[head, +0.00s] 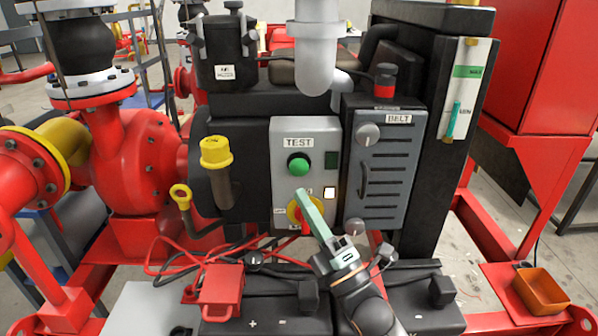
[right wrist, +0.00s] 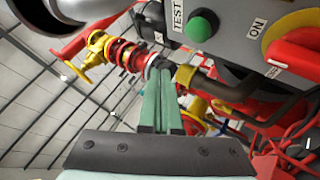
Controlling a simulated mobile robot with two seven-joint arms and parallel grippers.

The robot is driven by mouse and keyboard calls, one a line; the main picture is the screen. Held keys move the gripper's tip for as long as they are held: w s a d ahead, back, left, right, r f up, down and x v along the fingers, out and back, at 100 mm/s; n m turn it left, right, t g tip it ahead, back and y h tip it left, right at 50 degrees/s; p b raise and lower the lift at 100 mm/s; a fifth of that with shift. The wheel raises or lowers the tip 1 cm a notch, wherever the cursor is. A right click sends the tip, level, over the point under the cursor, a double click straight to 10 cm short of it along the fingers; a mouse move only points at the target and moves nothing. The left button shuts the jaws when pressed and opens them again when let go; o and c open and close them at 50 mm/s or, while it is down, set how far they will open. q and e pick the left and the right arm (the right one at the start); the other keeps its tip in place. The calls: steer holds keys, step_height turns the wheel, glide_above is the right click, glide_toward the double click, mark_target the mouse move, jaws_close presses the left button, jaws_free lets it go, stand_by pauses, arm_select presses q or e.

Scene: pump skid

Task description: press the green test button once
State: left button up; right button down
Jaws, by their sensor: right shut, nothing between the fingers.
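The green test button (head: 299,164) is a round dome on a grey control box (head: 322,130), under a "TEST" label. It also shows in the right wrist view (right wrist: 198,28), near the top, beyond and right of the fingertips. My right gripper (head: 303,197) is shut and empty, its pale green fingers pointing up in front of the box. In the head view its tips lie below the button and overlap the yellow and red rotary switch (head: 293,211). In the right wrist view the closed fingers (right wrist: 160,75) are apart from the button. My left gripper is not in view.
A small lit square (head: 329,193) sits right of the switch. The grey "BELT" cover (head: 384,165) with knobs stands to the right. A yellow-capped filler (head: 216,152) stands left of the box. An orange bin (head: 541,290) is lower right.

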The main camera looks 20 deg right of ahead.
mark_target(299, 167)
arm_select(q)
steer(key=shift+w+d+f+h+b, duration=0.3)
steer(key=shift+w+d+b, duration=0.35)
steer(key=shift+b, duration=0.3)
arm_select(e)
steer(key=w+d, duration=0.1)
steer(key=w, duration=0.5)
steer(key=shift+d, duration=0.4)
steer(key=shift+w, duration=0.1)
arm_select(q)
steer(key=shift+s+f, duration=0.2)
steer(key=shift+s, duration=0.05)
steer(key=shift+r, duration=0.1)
arm_select(e)
steer(key=shift+w, duration=0.1)
steer(key=shift+w+d, duration=0.15)
steer(key=shift+w, duration=0.15)
